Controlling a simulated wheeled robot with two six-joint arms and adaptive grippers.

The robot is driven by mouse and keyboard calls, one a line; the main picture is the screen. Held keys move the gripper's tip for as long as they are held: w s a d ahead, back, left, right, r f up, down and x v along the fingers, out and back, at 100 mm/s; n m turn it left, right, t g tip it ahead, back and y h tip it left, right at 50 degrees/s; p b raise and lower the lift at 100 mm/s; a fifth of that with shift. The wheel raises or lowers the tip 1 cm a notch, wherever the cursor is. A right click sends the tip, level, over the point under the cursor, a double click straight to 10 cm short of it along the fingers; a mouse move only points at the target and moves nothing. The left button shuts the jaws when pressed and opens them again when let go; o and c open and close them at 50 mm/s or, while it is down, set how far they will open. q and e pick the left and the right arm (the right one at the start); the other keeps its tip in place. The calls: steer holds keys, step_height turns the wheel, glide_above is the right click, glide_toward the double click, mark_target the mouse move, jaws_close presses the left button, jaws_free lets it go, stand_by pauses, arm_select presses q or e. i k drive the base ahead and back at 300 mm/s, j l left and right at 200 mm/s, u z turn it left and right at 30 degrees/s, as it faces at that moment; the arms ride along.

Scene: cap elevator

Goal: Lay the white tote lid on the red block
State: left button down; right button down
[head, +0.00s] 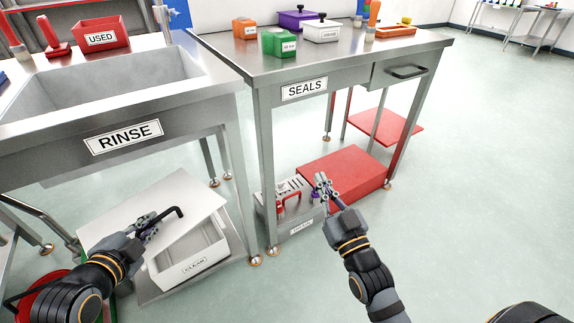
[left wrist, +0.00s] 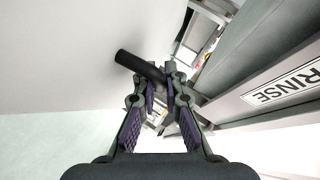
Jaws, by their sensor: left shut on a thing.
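The white tote lid (head: 172,196) is tilted over the open white tote (head: 188,258) below the rinse sink. My left gripper (head: 148,226) is shut on the lid's black handle (head: 172,213). In the left wrist view the handle (left wrist: 138,66) runs between the fingers (left wrist: 163,88) and the lid's pale surface (left wrist: 60,60) fills the left side. Whether the lid still touches the tote is unclear.
A grey rack (head: 290,187) with a red handle stands left of the block. The RINSE sink (head: 120,85) and SEALS table (head: 300,60) overhang the low shelves. Table legs (head: 265,165) stand between the tote and the block. Open floor (head: 470,180) lies to the right.

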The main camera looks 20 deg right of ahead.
mark_target(339, 178)
steer(key=k+l, duration=0.1)
steer(key=l, duration=0.95)
steer(key=k+l, duration=0.15)
steer(key=l, duration=0.35)
steer(key=z, duration=0.05)
